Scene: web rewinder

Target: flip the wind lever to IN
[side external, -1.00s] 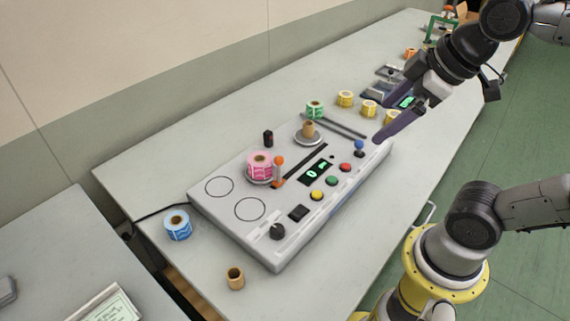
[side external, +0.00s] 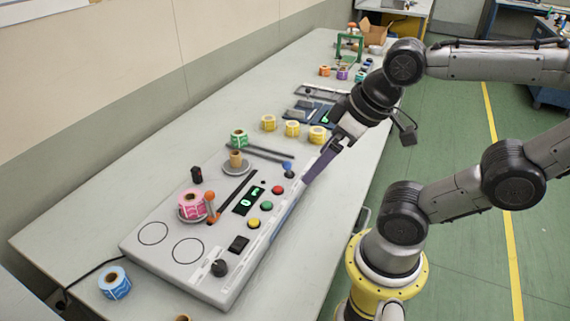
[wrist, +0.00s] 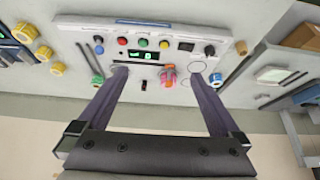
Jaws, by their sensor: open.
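The rewinder console (side external: 155,255) is a grey slab on the bench. A lever with an orange ball (side external: 210,196) stands beside the pink roll (side external: 190,203). I cannot read any IN mark or tell which lever is the wind lever. My gripper (side external: 308,182) is open and empty, its purple fingers just right of the blue-ball lever in the side view. In the wrist view my gripper (wrist: 157,76) shows both fingers wide apart, with the console beyond them.
Red (side external: 278,190), green (side external: 267,205) and yellow (side external: 253,221) buttons line the console's front beside a lit display (side external: 249,197). A black knob (side external: 219,267) sits at its near end. A green roll (side external: 239,138) and several yellow rolls (side external: 292,128) stand behind. A blue roll (side external: 114,282) stands left.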

